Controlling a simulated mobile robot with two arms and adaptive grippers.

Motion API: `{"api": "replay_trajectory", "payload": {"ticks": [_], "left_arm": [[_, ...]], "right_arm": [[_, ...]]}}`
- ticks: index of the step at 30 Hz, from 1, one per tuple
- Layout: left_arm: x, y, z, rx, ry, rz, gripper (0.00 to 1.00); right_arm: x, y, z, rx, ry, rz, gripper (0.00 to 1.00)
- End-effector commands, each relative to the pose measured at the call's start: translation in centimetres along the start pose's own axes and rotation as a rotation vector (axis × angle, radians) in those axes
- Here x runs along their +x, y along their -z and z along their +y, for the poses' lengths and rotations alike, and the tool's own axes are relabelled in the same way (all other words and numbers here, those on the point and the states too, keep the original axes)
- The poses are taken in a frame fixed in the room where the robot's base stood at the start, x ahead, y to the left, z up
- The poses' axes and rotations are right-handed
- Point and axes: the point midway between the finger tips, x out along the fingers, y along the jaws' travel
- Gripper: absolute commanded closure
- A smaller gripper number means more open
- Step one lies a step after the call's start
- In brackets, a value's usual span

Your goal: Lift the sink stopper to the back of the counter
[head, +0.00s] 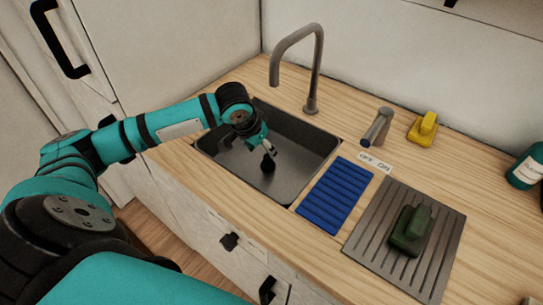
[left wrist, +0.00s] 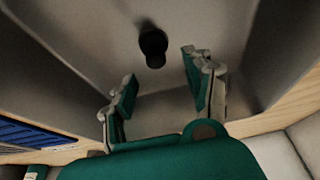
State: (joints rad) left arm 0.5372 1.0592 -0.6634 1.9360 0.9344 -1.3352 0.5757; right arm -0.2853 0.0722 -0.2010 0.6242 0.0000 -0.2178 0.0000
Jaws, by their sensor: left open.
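The sink stopper (head: 268,164) is a small black piece with a knob, standing on the floor of the dark grey sink (head: 310,167). It also shows in the left wrist view (left wrist: 152,48), beyond the fingers and roughly between their lines. My left gripper (head: 269,148) reaches down into the sink just above the stopper. Its two fingers are apart and empty in the left wrist view (left wrist: 158,84). In the head view the gripper overlaps the stopper's top, so I cannot tell the exact gap. My right gripper is not in view.
A tall faucet (head: 313,75) stands behind the sink, with a short metal post (head: 377,128) to its right. A blue ribbed mat (head: 335,194), a grooved drainboard (head: 365,238) with a dark green block (head: 409,232), a yellow block (head: 423,130) and a teal bottle (head: 526,168) occupy the right counter.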

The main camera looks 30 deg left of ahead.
Motion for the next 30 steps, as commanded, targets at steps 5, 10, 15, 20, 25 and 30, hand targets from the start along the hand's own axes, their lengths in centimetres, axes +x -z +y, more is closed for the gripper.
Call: {"api": "replay_trajectory", "payload": {"ticks": [5, 10, 15, 20, 25, 30], "left_arm": [[2.4, -0.2, 0.4, 0.0, -0.001, -0.002, 0.47], [4.8, -0.3, 0.5, 0.001, 0.001, 0.0, 0.47], [5.5, -0.2, 0.4, 0.002, 0.003, 0.002, 0.47], [5.5, -0.2, 0.4, 0.002, 0.002, 0.002, 0.47], [5.5, -0.2, 0.4, 0.002, 0.002, 0.002, 0.7], [5.4, -0.2, 0.4, 0.002, 0.002, 0.002, 0.92]], "right_arm": [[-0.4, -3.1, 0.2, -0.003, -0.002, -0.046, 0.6], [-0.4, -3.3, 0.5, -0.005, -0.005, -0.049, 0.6], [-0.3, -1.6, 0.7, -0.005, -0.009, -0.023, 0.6], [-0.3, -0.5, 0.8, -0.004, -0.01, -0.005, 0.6], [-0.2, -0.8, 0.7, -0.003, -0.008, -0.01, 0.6], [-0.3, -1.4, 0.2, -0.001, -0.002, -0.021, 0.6]]}}
